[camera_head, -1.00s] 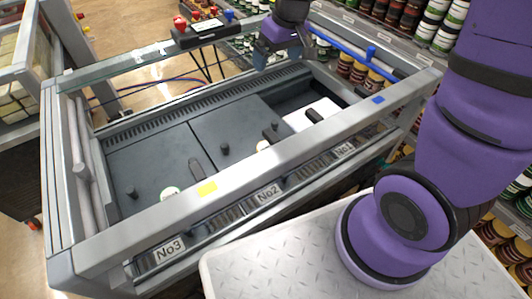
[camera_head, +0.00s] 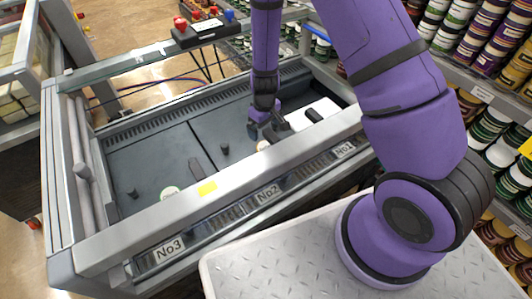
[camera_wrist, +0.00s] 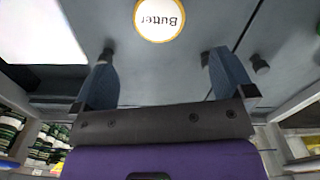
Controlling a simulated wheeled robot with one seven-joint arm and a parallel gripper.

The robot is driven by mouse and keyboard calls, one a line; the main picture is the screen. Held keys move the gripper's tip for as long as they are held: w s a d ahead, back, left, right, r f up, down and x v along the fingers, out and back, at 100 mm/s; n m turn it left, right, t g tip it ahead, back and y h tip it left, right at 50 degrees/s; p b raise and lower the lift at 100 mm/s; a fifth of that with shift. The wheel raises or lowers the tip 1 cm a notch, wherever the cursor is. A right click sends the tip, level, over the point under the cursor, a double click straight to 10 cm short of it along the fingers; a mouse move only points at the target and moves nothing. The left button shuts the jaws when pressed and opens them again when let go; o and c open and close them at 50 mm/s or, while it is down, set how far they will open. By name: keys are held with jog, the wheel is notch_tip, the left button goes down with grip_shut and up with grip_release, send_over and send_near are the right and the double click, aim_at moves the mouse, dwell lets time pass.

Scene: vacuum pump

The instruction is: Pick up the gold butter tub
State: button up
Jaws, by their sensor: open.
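The butter tub (camera_wrist: 160,18) shows in the wrist view as a round white lid with a gold rim and the word "Butter", upside down. It lies on a dark grey surface at the top of that view, ahead of and between my fingers. In the head view the tub (camera_head: 262,145) is a small pale patch, mostly hidden behind the front rail. My gripper (camera_wrist: 158,75) is open and empty, with a blue-grey finger on each side. In the head view my gripper (camera_head: 264,132) is low over the dark panels, beside the tub, apart from it as far as I can tell.
A metal frame with a front rail (camera_head: 230,187) surrounds the dark panels, which have black knobs. A white panel (camera_head: 322,108) lies right of my gripper. A round green-white lid (camera_head: 169,191) sits near the rail at left. Shelves of jars (camera_head: 490,130) stand at right.

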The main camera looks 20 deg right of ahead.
aim_at(265, 146)
jog(key=shift+f, duration=5.45)
jog(key=c, duration=1.1)
jog(key=shift+r, duration=0.1)
